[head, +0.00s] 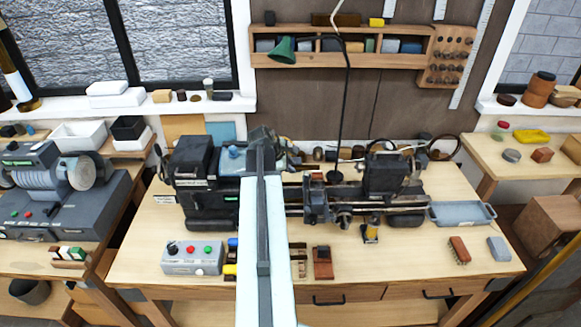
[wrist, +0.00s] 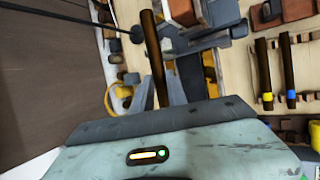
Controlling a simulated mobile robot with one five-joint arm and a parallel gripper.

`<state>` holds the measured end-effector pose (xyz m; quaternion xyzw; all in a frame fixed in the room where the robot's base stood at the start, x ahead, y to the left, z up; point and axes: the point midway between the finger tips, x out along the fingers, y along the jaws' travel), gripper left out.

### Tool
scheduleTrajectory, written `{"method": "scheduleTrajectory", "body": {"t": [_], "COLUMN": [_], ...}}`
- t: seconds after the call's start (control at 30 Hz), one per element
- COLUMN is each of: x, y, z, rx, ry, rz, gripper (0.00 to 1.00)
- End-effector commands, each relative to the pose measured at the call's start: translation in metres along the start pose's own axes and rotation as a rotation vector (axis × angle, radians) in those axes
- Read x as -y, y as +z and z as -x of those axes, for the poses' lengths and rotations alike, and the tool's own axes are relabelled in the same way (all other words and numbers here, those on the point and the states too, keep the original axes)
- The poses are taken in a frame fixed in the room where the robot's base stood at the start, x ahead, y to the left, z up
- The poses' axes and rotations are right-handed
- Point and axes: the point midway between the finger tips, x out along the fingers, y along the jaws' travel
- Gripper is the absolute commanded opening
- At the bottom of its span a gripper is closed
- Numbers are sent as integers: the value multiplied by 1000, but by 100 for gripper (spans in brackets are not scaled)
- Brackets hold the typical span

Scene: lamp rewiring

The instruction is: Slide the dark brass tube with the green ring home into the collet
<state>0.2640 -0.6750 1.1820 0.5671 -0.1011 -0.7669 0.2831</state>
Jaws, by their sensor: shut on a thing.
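A dark brass tube (wrist: 153,55) stands out from my gripper (wrist: 176,88) in the wrist view, and the gripper is shut on it. No green ring shows on the visible part of this tube. In the head view my arm reaches over the bench to the lathe's headstock (head: 205,185), with my gripper (head: 262,140) at its far end. I cannot make out the collet, and my arm covers part of the lathe there. Whether the tube touches the collet cannot be told.
Two more dark tubes, one with a yellow ring (wrist: 267,97) and one with a blue ring (wrist: 291,95), lie in a wooden rack. A control box (head: 192,257) stands left of my arm. A lamp (head: 284,50) with a green shade hangs above. The bench front right is partly clear.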

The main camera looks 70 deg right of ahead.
Motion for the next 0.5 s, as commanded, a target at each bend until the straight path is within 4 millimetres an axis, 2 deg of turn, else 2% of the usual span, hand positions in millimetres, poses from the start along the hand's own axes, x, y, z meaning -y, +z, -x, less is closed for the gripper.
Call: {"method": "scheduleTrajectory", "body": {"t": [0.5], "x": [0], "y": [-8], "z": [3], "rx": [0], "ry": [0], "rz": [0], "gripper": [0]}}
